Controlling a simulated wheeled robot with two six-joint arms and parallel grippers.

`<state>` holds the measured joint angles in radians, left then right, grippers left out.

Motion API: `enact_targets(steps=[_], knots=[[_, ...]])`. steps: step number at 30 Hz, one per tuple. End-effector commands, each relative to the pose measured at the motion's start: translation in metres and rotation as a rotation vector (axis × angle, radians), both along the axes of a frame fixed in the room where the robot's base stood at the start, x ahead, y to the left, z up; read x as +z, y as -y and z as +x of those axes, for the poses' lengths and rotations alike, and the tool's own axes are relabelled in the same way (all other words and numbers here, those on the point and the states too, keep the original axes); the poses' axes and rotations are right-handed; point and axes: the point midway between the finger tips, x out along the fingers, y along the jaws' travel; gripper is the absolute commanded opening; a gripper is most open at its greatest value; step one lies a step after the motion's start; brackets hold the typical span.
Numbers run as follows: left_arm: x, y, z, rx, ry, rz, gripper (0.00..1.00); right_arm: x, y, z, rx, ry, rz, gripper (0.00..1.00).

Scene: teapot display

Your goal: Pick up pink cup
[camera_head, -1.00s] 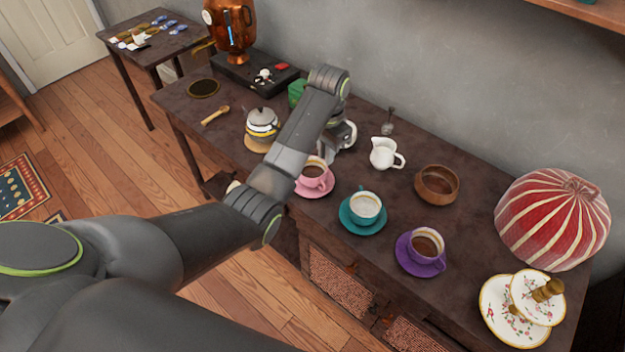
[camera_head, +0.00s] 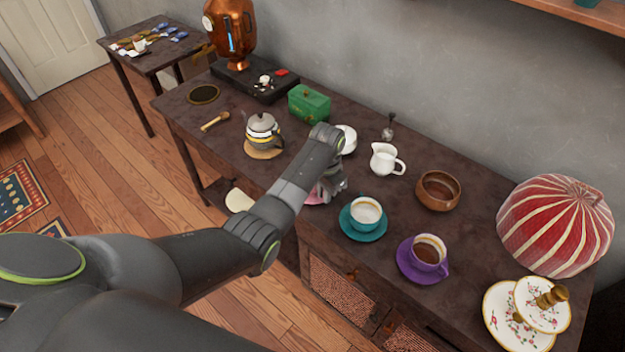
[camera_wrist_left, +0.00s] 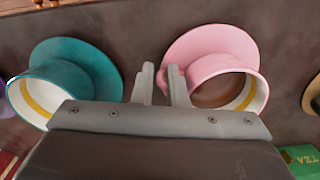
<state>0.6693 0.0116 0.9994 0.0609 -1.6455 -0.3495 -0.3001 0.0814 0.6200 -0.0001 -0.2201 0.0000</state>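The pink cup (camera_wrist_left: 218,66) stands on its pink saucer (camera_wrist_left: 208,36) right of centre in the left wrist view, with dark drink inside. Its handle is beside the right finger, partly hidden by it. My left gripper (camera_wrist_left: 158,72) is open, with a narrow gap between the fingers. I cannot tell whether a finger touches the handle. In the head view, my left gripper (camera_head: 331,190) hides the cup, and only a bit of the pink saucer (camera_head: 313,198) shows. My right gripper is not in view.
A teal cup (camera_head: 365,209) on a saucer stands close by on the right, with a purple cup (camera_head: 428,250) beyond it. A white jug (camera_head: 384,158), wooden bowl (camera_head: 438,190), teapot (camera_head: 262,132) and green box (camera_head: 309,104) stand on the dark table.

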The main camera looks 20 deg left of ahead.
Motion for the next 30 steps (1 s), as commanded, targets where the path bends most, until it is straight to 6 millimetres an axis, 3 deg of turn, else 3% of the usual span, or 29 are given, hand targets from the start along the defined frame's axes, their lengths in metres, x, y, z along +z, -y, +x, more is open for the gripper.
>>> enact_targets(steps=[8, 12, 30], knots=[[-0.0058, 0.0002, -0.0002, 0.0, 0.0, 0.0, 0.13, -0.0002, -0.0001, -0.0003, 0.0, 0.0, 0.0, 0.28], [-0.0057, 0.0002, -0.0003, 0.0, 0.0, 0.0, 0.0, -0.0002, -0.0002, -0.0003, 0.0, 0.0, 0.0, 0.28], [-0.0014, 0.0001, 0.0004, 0.0, 0.002, 0.0, 0.0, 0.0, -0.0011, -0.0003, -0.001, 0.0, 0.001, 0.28]])
